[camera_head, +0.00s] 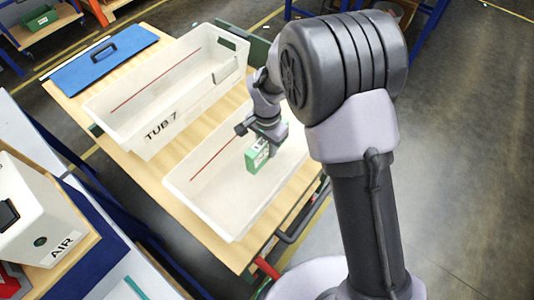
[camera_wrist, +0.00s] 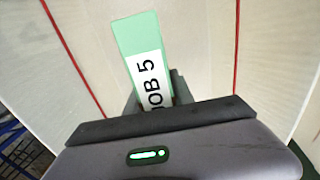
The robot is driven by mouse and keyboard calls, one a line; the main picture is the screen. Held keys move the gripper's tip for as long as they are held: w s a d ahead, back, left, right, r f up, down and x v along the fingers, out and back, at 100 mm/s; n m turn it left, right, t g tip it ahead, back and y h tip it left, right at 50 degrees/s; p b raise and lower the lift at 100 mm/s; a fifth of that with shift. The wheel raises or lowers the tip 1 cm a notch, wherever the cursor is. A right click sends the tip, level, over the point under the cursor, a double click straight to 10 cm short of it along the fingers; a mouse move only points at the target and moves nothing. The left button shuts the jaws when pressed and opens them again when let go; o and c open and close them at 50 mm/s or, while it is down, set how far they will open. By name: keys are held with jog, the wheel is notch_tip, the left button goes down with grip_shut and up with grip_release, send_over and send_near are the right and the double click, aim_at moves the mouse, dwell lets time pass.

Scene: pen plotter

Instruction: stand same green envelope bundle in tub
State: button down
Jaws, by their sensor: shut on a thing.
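A green envelope bundle (camera_head: 257,155) with a white label is held in my gripper (camera_head: 262,136). The wrist view shows the bundle (camera_wrist: 133,33) between the fingers, its label reading "JOB 5". My gripper (camera_wrist: 153,98) is shut on it. In the head view the bundle hangs upright over or inside the nearer white tub (camera_head: 214,222), toward its right end. I cannot tell whether it touches the tub floor. A second white tub marked "TUB 7" (camera_head: 127,140) stands behind, and it looks empty. Red lines run along the inner walls of both tubs.
The tubs stand on a wooden table (camera_head: 215,256). A blue lid or panel with a dark handle (camera_head: 103,68) lies at the table's far left. A white box marked "AIR" (camera_head: 42,222) is at the left. Red-ended rails (camera_head: 267,268) edge the table's near side.

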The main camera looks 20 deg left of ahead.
aim_at(267, 153)
jog(key=shift+f+b, duration=0.85)
jog(key=shift+f, duration=1)
jog(key=c, duration=1.1)
grip_release()
